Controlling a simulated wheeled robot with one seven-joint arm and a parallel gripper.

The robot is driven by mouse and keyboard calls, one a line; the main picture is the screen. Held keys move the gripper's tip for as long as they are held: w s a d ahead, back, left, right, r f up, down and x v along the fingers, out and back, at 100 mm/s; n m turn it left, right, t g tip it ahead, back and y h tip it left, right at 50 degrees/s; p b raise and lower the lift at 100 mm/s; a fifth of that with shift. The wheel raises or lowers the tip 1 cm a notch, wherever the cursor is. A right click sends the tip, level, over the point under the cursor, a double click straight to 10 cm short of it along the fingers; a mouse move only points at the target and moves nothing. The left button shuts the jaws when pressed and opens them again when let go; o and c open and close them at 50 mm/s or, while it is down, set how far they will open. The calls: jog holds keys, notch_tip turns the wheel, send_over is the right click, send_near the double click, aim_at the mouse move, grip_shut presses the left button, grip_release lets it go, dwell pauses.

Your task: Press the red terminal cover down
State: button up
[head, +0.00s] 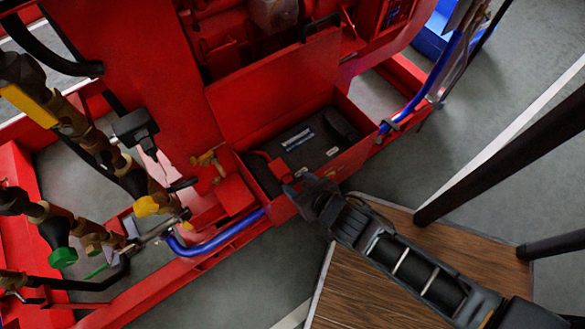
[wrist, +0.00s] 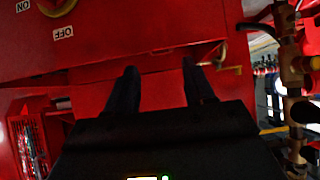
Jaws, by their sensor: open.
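The red terminal cover (head: 279,169) is at the near-left end of the black battery (head: 303,146) in the head view. The battery sits in an open red box (head: 350,157). I cannot tell how far the cover is tilted. My gripper (head: 298,185) is just right of and below the cover in the head view, at the box's front wall; I cannot tell if they touch. In the wrist view my gripper (wrist: 160,70) shows two dark fingers apart with nothing between them. I cannot make out the cover there.
The box's lid (head: 272,85) stands open behind the battery. A black cover (head: 342,124) sits at the battery's far-right end. A brass valve (head: 209,160) is left of the box, and a blue hose (head: 215,238) runs below it. A wooden surface (head: 375,275) lies under my arm.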

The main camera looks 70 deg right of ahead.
jog(key=v, duration=0.2)
jog(key=shift+s+a+r, duration=0.15)
jog(key=shift+s+r, duration=0.1)
dwell(0.6)
